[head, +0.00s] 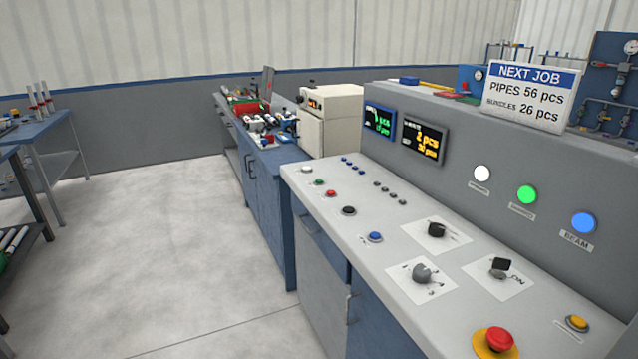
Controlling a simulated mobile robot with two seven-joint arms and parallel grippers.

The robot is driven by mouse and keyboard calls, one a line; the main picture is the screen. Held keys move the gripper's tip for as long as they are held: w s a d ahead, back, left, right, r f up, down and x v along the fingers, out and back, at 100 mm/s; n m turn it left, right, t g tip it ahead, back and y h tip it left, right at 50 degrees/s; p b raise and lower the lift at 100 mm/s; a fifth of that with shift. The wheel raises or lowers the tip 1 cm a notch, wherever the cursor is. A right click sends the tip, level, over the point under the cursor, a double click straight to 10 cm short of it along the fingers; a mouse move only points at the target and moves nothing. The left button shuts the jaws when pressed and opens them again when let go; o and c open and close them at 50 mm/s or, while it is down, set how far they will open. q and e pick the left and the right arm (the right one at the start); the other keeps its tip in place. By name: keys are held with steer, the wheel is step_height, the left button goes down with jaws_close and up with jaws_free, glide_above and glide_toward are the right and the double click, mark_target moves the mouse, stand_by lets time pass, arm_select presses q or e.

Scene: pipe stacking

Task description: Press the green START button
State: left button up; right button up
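A small green button (319,181) sits on the sloped top of the grey control console (390,285), near its far left end. Its label is too small to read. A white button (306,169) is just beyond it and a red button (331,193) just nearer. A larger round green light (527,194) is on the upright panel, between a white light (482,173) and a blue one (583,222). Neither of my grippers is in view.
The console top also holds a black button (348,210), a blue button (375,237), several knobs, a yellow button (577,323) and a red mushroom button (499,339). Two displays and a job sign (529,93) stand behind. The floor (170,240) left of the console is clear.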

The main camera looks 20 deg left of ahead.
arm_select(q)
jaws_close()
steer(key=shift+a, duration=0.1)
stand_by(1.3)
